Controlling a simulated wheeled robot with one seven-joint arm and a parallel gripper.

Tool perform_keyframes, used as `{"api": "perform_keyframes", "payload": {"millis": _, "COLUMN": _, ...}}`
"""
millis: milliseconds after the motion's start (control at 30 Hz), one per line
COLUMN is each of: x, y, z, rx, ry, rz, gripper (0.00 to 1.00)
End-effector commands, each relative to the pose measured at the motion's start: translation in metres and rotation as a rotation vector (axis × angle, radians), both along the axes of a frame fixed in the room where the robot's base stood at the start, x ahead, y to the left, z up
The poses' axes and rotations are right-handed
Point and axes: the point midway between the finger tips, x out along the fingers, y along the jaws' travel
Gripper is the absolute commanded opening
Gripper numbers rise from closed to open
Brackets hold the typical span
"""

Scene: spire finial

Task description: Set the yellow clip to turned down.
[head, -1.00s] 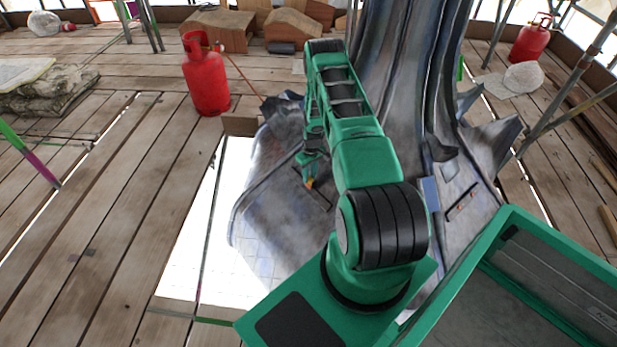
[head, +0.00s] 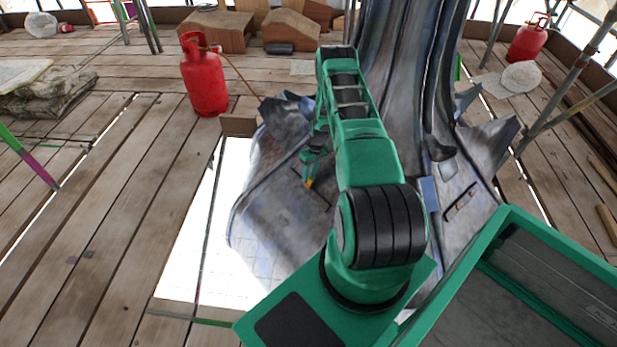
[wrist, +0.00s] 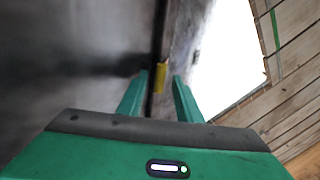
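The yellow clip (wrist: 161,76) is a small upright yellow piece on a dark seam of the grey metal sheet, seen in the wrist view just beyond my fingertips. My gripper (wrist: 160,82) is open, with a finger on either side of the clip's line and gaps showing on both sides. In the head view the clip (head: 309,184) is a small yellow-orange spot just below my gripper (head: 308,176), by a dark line on the sheet. I cannot tell whether the clip stands up or is folded down, or whether a finger touches it.
The grey metal spire (head: 400,90) rises behind my arm. A white opening (head: 200,240) lies left of the sheet. A red gas bottle (head: 204,80) stands on the planks at back left, another (head: 528,42) at back right. A scaffold pole (head: 580,70) stands at right.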

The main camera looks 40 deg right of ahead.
Motion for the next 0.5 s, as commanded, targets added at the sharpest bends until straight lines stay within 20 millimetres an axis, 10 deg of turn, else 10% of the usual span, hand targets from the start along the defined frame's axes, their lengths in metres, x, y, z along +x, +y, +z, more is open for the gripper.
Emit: {"api": "perform_keyframes", "payload": {"millis": 500, "x": 0.001, "y": -0.006, "z": 0.025, "rx": -0.003, "ry": -0.002, "rz": 0.0, "gripper": 0.31}}
